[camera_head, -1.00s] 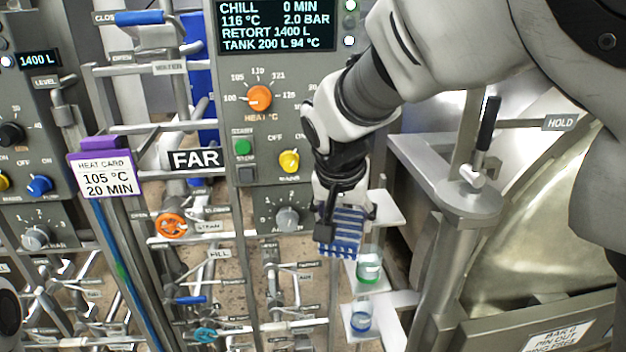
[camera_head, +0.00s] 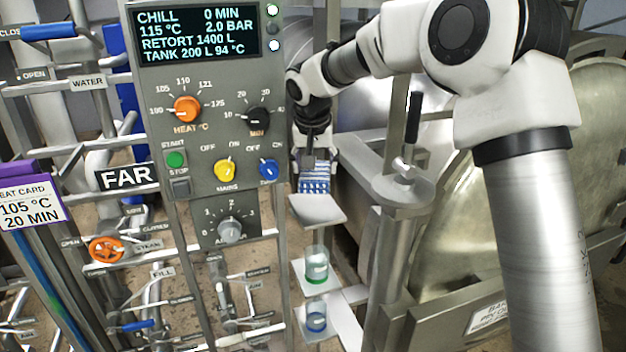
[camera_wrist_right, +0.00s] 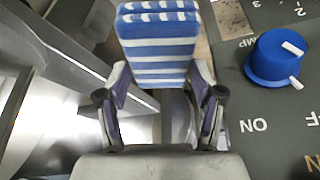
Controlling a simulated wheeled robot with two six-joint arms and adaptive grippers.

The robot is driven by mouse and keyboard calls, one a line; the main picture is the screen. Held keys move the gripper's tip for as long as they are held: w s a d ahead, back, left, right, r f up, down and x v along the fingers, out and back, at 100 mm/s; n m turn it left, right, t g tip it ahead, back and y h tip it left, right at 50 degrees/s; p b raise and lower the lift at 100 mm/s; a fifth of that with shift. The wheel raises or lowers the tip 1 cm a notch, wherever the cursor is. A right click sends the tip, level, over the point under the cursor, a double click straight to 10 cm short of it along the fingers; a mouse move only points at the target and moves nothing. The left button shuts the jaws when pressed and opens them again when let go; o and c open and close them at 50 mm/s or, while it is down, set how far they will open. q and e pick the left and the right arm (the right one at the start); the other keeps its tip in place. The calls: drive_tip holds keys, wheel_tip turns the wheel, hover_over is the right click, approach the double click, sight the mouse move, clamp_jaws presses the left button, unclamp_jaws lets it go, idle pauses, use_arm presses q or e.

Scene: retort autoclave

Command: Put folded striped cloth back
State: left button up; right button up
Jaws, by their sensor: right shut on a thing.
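The folded cloth (camera_head: 315,184) has blue and white stripes. My right gripper (camera_head: 312,160) is shut on it and holds it just over or at a small white shelf (camera_head: 318,210) beside the grey control panel. I cannot tell whether the cloth touches the shelf. In the right wrist view the cloth (camera_wrist_right: 158,45) stands out between the two fingers of my right gripper (camera_wrist_right: 162,100). My left gripper is not in view.
Two lower white shelves hold a green-based jar (camera_head: 316,265) and a blue-based jar (camera_head: 316,316). The panel's blue knob (camera_head: 268,170) is close to the gripper. A lever post (camera_head: 404,185) and the large metal retort (camera_head: 500,190) stand to the right.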

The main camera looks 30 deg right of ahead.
wheel_tip(320, 180, down, 6)
drive_tip(key=p, duration=0.3)
drive_tip(key=shift+w+d+f, duration=0.1)
drive_tip(key=shift+d+f, duration=0.05)
drive_tip(key=shift+w+d+f, duration=0.1)
drive_tip(key=shift+f, duration=0.3)
drive_tip(key=o, duration=0.7)
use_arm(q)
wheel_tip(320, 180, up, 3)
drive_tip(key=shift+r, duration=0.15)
use_arm(e)
drive_tip(key=shift+o, duration=0.2)
drive_tip(key=shift+r, duration=0.15)
drive_tip(key=shift+r+b, duration=0.25)
drive_tip(key=shift+b, duration=0.1)
drive_tip(key=b+v, duration=0.1)
drive_tip(key=v, duration=0.6)
drive_tip(key=b+v, duration=0.1)
drive_tip(key=v, duration=0.3)
drive_tip(key=shift+s+f+b, duration=0.1)
drive_tip(key=shift+s+b, duration=0.15)
drive_tip(key=shift+b, duration=0.05)
drive_tip(key=shift+r, duration=0.2)
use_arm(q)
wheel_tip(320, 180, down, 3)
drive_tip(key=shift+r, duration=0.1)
